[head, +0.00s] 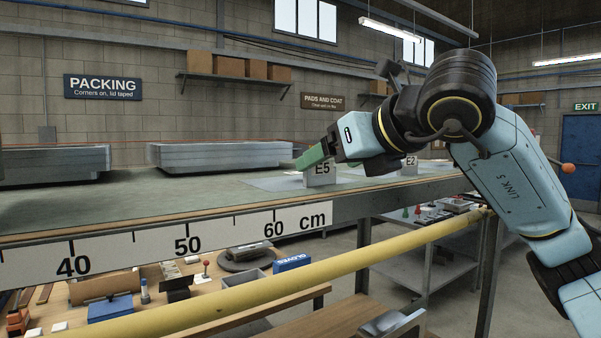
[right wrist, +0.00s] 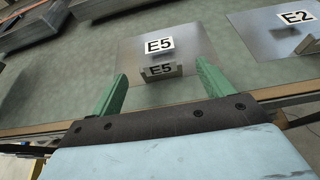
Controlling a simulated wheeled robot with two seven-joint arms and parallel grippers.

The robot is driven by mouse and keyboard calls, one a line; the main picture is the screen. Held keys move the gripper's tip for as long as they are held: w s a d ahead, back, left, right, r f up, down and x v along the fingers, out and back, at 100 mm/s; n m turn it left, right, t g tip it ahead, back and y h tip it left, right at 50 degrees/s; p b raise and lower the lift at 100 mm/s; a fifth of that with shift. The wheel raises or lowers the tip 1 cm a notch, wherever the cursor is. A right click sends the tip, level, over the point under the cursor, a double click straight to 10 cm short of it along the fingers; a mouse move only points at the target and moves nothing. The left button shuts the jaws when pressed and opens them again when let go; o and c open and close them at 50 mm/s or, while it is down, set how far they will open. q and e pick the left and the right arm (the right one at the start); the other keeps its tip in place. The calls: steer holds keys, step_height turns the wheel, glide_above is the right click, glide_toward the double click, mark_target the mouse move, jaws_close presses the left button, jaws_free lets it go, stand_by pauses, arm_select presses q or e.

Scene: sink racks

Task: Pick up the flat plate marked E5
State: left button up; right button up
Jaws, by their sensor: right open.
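The flat plate marked E5 (right wrist: 192,50) is a thin grey metal sheet lying flat on the green bench top. Its white E5 label faces up in the right wrist view. A small upright block (head: 321,177), also labelled E5, stands at the plate's near edge. The plate also shows in the head view (head: 262,184), partly hidden by the block and gripper. My right gripper (right wrist: 160,77) is open and empty, its green fingers on either side of the block in the right wrist view. In the head view the right gripper (head: 311,157) is just above the block. My left gripper is out of view.
A similar plate marked E2 (right wrist: 262,38) lies to the right. Stacks of grey sheets (head: 220,156) stand farther left on the bench. The bench's front edge carries a centimetre scale (head: 170,245). A yellow rail (head: 300,280) runs below it.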

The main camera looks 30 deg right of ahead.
steer(key=shift+x, duration=1.1)
steer(key=c, duration=1.2)
steer(key=shift+r, duration=0.1)
steer(key=shift+c, duration=0.4)
steer(key=shift+r, duration=0.1)
